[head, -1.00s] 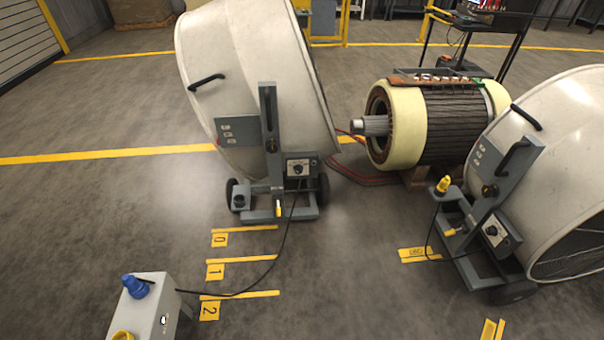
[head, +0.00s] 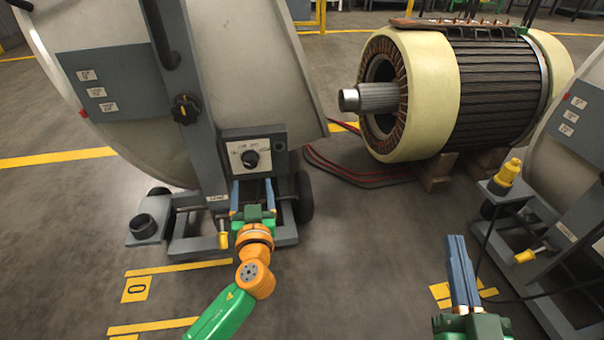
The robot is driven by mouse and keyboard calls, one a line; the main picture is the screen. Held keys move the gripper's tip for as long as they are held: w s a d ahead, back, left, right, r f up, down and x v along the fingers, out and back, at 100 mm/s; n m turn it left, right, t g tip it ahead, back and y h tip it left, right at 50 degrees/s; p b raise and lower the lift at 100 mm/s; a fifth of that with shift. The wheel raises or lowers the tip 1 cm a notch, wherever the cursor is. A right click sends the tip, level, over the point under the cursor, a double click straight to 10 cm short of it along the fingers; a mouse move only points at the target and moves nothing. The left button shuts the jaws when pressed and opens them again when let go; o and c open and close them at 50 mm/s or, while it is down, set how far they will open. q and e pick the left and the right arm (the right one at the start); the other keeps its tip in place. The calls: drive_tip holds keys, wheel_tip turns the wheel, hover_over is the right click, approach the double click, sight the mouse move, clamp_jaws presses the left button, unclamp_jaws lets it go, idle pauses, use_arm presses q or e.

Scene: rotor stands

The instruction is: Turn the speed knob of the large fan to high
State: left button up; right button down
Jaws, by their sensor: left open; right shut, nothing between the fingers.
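A large drum fan (head: 240,60) with a pale housing stands on a grey wheeled frame at the left. Its speed knob (head: 250,158) is a black dial on a light plate on the control box (head: 268,134). The dial's setting is too small to read. My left gripper (head: 252,184) is open, its two fingers pointing up toward the control box, just below the knob in the picture. I cannot tell whether it touches the box. My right gripper (head: 458,250) is shut and empty at the lower right, away from the fan.
A second drum fan (head: 580,105) stands at the right, with a yellow plug (head: 509,172) on its frame. A cream and dark rotor (head: 430,100) rests on wooden blocks between the fans. Red cables (head: 350,178) lie on the floor. Floor between the fans is otherwise mostly clear.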

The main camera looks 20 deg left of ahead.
sight(250, 164)
use_arm(q)
drive_tip(key=shift+w+a+r, duration=0.2)
drive_tip(key=shift+w+a, duration=0.15)
drive_tip(key=shift+w, duration=0.15)
drive_tip(key=shift+w+a+r, duration=0.2)
drive_tip(key=shift+w+a, duration=0.1)
drive_tip(key=shift+w, duration=0.2)
drive_tip(key=b+x, duration=0.1)
drive_tip(key=x, duration=0.3)
drive_tip(key=shift+w+a, duration=0.1)
drive_tip(key=shift+a, duration=0.05)
clamp_jaws()
use_arm(e)
drive_tip(key=s+r+n+t+y, duration=0.1)
drive_tip(key=s+r+t, duration=0.3)
drive_tip(key=r, duration=0.4)
drive_tip(key=shift+s+r+t+y, duration=0.4)
drive_tip(key=shift+t+y, duration=0.2)
drive_tip(key=shift+y, duration=0.2)
